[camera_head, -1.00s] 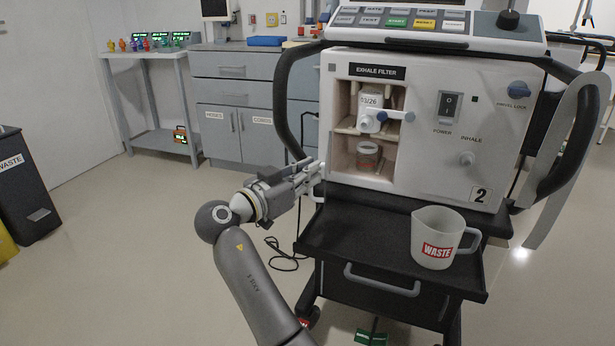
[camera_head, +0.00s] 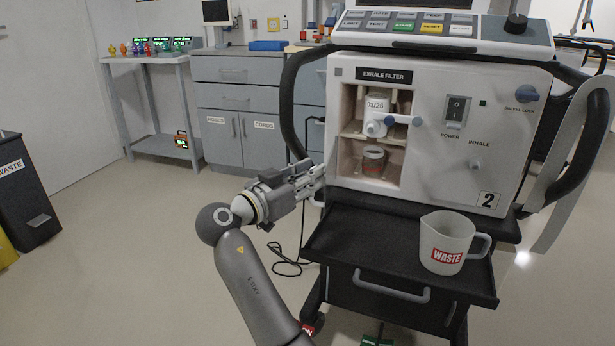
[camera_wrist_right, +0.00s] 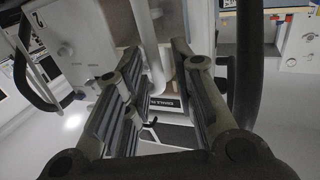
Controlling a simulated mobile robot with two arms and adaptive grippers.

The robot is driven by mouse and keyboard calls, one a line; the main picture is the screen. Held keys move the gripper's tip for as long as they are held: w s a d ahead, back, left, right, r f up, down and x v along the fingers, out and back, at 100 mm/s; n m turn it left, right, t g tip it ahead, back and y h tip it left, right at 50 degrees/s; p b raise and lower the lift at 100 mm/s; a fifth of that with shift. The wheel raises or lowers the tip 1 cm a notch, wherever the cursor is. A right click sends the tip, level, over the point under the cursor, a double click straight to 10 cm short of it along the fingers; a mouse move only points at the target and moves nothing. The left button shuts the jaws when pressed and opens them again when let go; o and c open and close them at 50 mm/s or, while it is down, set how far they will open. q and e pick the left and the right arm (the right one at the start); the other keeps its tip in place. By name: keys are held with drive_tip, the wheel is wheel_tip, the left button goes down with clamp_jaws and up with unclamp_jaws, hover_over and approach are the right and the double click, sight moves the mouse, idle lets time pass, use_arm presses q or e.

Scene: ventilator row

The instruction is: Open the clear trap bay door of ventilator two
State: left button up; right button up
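Ventilator two (camera_head: 440,130) stands at the centre right with the number 2 on its front. Its bay, under the EXHALE FILTER label (camera_head: 383,75), shows a white filter (camera_head: 376,104) above and a small clear trap cup (camera_head: 373,160) below. I cannot make out the clear door's panel or tell whether it is open. My right gripper (camera_head: 318,178) is at the bay's lower left edge. In the right wrist view its fingers (camera_wrist_right: 158,95) are apart, with a pale bar (camera_wrist_right: 148,45) between them, perhaps a handle; contact is unclear. My left gripper is not in view.
A white WASTE jug (camera_head: 445,242) stands on the black shelf (camera_head: 345,235) below the bay. A dark curved side rail (camera_head: 290,100) rises just left of the bay. A cable lies on the floor.

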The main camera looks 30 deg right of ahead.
drive_tip(key=shift+a, duration=0.1)
wheel_tip(320, 180, up, 10)
idle(0.6)
drive_tip(key=shift+f, duration=0.1)
idle(0.3)
